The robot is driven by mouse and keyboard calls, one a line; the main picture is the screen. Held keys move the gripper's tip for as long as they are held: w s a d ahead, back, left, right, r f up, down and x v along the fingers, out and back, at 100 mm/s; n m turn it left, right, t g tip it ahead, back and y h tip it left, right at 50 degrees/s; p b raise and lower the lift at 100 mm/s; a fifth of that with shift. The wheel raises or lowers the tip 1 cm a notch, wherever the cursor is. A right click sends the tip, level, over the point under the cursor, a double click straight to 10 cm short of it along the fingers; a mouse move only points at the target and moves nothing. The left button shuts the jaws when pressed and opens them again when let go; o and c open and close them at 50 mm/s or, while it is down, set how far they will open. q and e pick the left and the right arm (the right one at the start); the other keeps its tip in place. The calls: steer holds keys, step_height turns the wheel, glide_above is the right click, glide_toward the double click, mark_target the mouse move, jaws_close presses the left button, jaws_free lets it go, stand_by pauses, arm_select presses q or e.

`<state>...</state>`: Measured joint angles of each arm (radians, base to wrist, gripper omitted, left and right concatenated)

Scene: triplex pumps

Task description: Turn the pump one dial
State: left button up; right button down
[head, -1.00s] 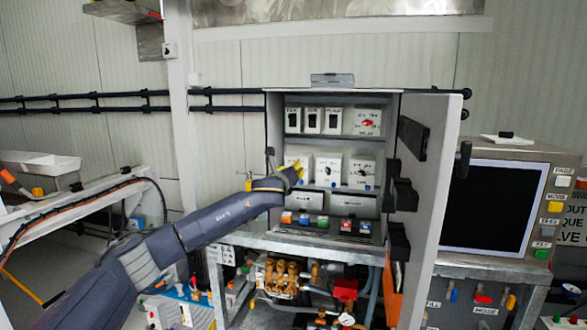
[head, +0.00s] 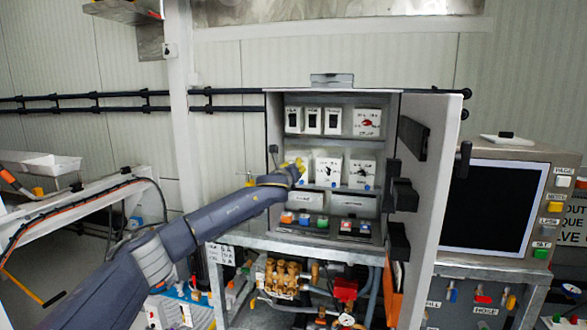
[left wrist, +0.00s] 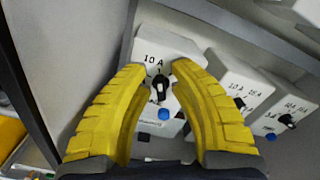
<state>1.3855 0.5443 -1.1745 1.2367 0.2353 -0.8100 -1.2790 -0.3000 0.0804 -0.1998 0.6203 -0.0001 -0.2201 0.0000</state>
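A row of three white switch boxes with black dials sits on the middle shelf of the open cabinet. The leftmost dial (left wrist: 159,84), on a box marked 10 A (left wrist: 153,55), is mostly hidden by my gripper in the head view. My left gripper (head: 297,167) reaches this box from the left. In the left wrist view its yellow fingers (left wrist: 162,68) stand apart on either side of the dial, close to it; contact cannot be told. A blue button (left wrist: 163,114) sits below the dial. The right gripper is not in view.
The other dial boxes (head: 327,169) (head: 362,172) stand to the right. The cabinet's left wall (left wrist: 25,75) is close to my left finger. The open cabinet door (head: 436,180) stands at the right, with colored buttons (head: 322,222) below the boxes.

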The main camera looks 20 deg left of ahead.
arm_select(q)
jaws_close()
steer(key=n, duration=0.4)
steer(key=shift+a+f, duration=0.15)
steer(key=shift+f, duration=0.05)
steer(key=n, duration=0.5)
steer(key=shift+a+f+n, duration=0.15)
steer(key=shift+n, duration=0.15)
stand_by(0.5)
steer(key=shift+o, duration=1.6)
jaws_free()
